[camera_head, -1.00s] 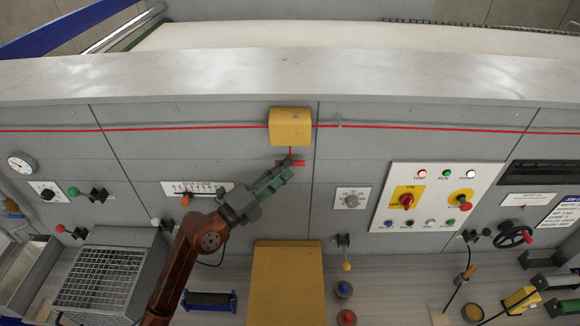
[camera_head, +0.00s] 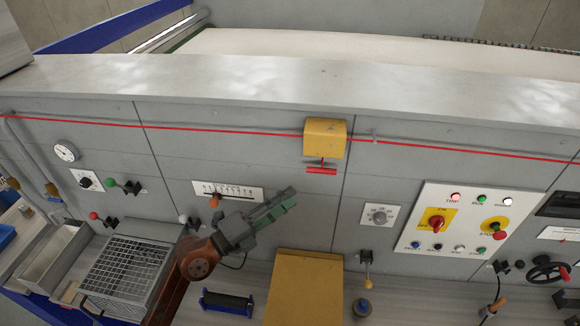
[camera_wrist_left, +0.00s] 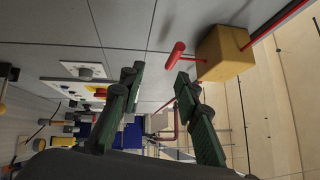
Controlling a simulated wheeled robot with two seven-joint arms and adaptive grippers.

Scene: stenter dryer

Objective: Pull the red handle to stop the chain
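The red handle (camera_head: 321,170) is a short red bar hanging on a stem below a yellow box (camera_head: 325,138) on the grey machine panel. A red cord (camera_head: 230,131) runs along the panel at the box's height. My left gripper (camera_head: 284,200) is below and left of the handle, apart from it. In the left wrist view, its green fingers (camera_wrist_left: 158,77) are spread with nothing between them. There the red handle (camera_wrist_left: 175,55) shows beyond the fingertips, beside the yellow box (camera_wrist_left: 225,55). My right gripper is not in view.
A control panel (camera_head: 408,245) with lamps, buttons and yellow-backed switches is to the right. A slotted scale (camera_head: 227,190) and a knob (camera_head: 379,216) flank my left gripper. A yellow block (camera_head: 303,290) stands below, and a wire basket (camera_head: 125,268) is at lower left.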

